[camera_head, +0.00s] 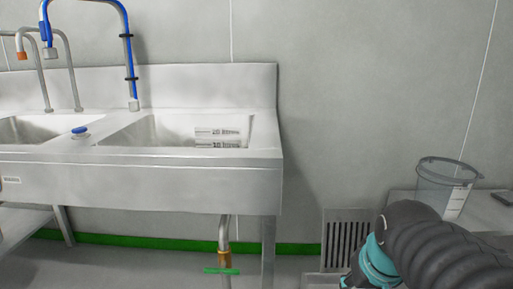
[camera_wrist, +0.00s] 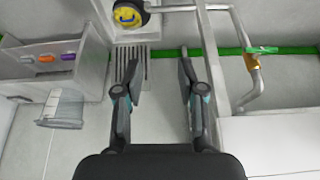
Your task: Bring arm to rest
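My arm (camera_head: 430,250) shows at the lower right of the head view, a dark ribbed sleeve with a teal joint, in front of the side table and the floor grate. My gripper's tip is not seen in the head view. In the wrist view my gripper (camera_wrist: 158,75) has its two fingers wide apart, with bare floor and wall between them and nothing held.
A clear beaker (camera_head: 442,188) stands on a side table at right. A drain pipe with a green handle (camera_wrist: 262,50) is near my gripper's right in the wrist view.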

